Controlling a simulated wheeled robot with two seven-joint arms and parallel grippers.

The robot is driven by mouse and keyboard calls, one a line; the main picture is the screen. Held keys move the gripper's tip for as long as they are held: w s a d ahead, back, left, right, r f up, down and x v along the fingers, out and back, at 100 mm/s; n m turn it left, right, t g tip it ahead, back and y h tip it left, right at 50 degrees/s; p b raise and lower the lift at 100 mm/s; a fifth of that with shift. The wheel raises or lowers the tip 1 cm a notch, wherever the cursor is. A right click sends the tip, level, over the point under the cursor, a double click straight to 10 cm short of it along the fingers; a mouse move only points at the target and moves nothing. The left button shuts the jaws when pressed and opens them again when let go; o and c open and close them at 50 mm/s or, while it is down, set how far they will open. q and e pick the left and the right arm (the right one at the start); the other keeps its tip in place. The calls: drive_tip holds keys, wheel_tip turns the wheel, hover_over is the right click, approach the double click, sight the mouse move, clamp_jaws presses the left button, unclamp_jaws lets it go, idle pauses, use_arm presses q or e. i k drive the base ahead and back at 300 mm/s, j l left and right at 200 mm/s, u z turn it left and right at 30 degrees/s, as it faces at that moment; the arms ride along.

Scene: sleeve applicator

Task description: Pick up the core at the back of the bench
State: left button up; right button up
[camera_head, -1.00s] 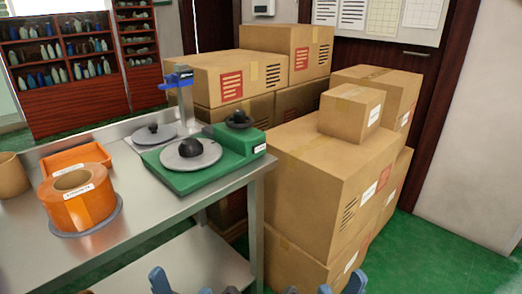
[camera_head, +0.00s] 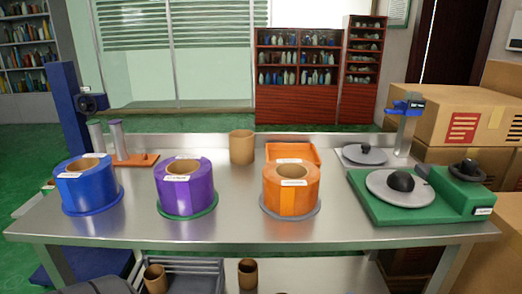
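The core at the back of the bench is a plain tan cardboard tube (camera_head: 241,147). It stands upright near the bench's rear edge, between the purple roll (camera_head: 185,188) and the orange tray (camera_head: 301,152). Its front side is fully in view and nothing touches it. The steel bench (camera_head: 240,222) spans the view. Neither of my grippers shows in the head view now.
A blue roll (camera_head: 86,188) and an orange roll (camera_head: 291,191) stand on round bases near the front. A green machine (camera_head: 400,208) fills the right end. More cores, such as this one (camera_head: 248,274), stand below the bench. Cartons (camera_head: 470,107) are at right.

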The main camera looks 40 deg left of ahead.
sight(241, 141)
drive_tip(key=u, duration=1.55)
